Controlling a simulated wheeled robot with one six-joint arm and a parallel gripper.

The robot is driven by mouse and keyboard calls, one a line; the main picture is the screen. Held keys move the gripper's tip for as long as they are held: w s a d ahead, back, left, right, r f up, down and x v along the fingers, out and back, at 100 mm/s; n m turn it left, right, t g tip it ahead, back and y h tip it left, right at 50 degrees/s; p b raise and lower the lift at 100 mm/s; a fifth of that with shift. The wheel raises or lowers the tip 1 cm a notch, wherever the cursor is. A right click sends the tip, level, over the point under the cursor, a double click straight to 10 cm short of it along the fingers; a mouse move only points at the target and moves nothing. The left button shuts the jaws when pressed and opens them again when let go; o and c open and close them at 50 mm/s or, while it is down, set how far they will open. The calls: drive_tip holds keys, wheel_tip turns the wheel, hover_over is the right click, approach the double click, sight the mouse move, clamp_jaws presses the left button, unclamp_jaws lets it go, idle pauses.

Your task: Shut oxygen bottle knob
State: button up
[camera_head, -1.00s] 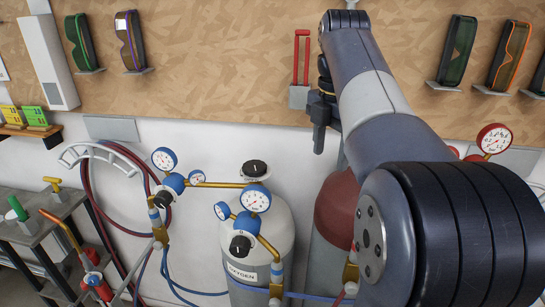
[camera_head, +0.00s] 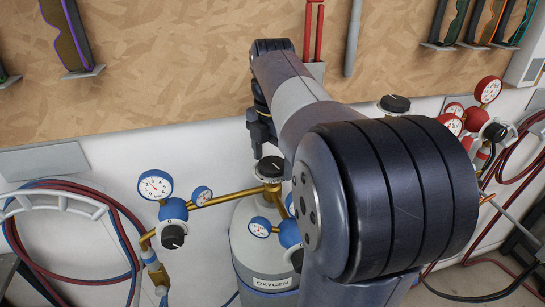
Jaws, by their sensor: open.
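The oxygen bottle (camera_head: 248,246) is a pale cylinder with an OXYGEN label, standing against the white wall, left of my arm's big dark joint. Its black knob (camera_head: 270,168) sits on top, on a brass valve (camera_head: 268,187). My gripper (camera_head: 262,150) points down just above the knob, slightly left of its middle in the picture. The gripper is open and looks empty. Whether its fingers touch the knob or stand in front of it cannot be told. My arm hides the bottle's right side and part of the regulator.
A blue regulator with gauge (camera_head: 155,186) and black knob (camera_head: 173,236) is on the left, joined by a brass pipe. More small gauges (camera_head: 260,227) sit at the bottle's front. Hoses (camera_head: 110,215) hang left. Red gauges (camera_head: 488,89) and another black knob (camera_head: 394,104) are on the right.

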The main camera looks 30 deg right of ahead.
drive_tip(key=c, duration=1)
